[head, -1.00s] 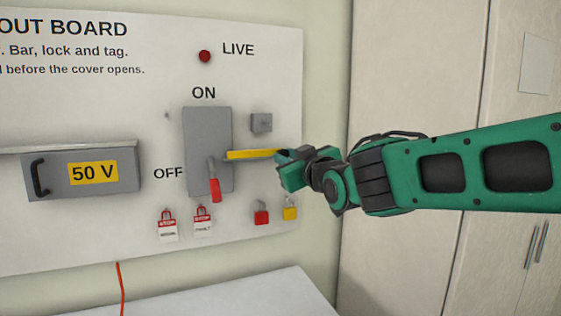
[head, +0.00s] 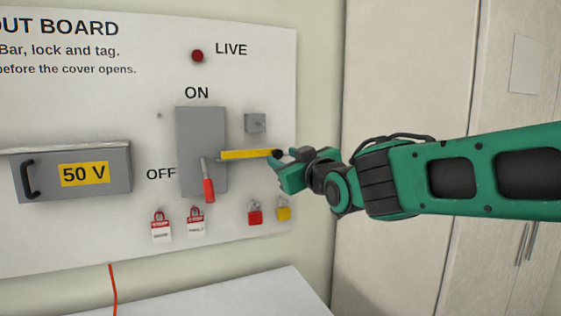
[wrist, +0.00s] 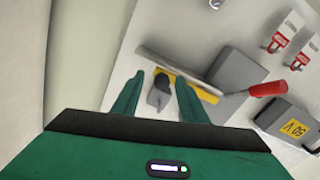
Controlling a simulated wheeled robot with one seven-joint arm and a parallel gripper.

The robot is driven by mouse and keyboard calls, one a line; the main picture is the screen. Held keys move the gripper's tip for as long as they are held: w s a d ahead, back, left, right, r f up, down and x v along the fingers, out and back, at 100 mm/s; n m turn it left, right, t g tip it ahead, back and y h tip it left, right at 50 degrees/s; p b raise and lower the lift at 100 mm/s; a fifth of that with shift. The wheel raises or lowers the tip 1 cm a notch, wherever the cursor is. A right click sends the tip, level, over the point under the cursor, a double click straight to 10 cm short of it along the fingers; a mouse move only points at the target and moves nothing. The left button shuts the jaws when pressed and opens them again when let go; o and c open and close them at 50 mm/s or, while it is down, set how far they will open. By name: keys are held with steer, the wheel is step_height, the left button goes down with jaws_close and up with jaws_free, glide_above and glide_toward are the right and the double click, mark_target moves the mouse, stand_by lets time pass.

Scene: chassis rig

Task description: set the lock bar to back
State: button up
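The yellow lock bar (head: 247,154) lies roughly level across the grey switch box (head: 203,125) and sticks out to its right. A dark knob (head: 276,153) sits at its right end. My gripper (head: 285,160) is at that end. In the wrist view my gripper (wrist: 157,98) has its two green fingers spread apart. The dark knob (wrist: 159,92) shows between them with clear gaps, and part of the yellow bar (wrist: 200,92) shows behind the right finger. The red switch handle (head: 208,190) hangs low, beside the OFF label.
A red padlock (head: 255,212) and a yellow padlock (head: 283,209) hang below the bar. Two tags (head: 195,222) hang left of them. A 50 V cover box (head: 75,172) is at left. A small grey block (head: 255,122) sits above the bar. The LIVE lamp (head: 197,56) is dark red.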

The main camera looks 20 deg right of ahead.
steer(key=s, duration=0.9)
steer(key=shift+d, duration=0.4)
steer(key=s+d+f+m+g+h, duration=0.25)
steer(key=s+d+f+g, duration=0.35)
steer(key=f, duration=0.5)
steer(key=s+d+f+m+g+h, duration=0.2)
steer(key=d+f+m+g, duration=0.2)
steer(key=d+f, duration=0.55)
steer(key=s+f+m+g+y, duration=0.1)
steer(key=s+f+g, duration=0.3)
steer(key=s, duration=0.5)
steer(key=s+f+m+g+y, duration=0.2)
steer(key=s+f+m+g, duration=0.1)
steer(key=s, duration=0.6)
step_height(320, 180, down, 3)
steer(key=shift+s+d+r+g, duration=0.15)
steer(key=shift+d+g, duration=0.3)
steer(key=shift+g, duration=0.15)
steer(key=shift+m, duration=0.25)
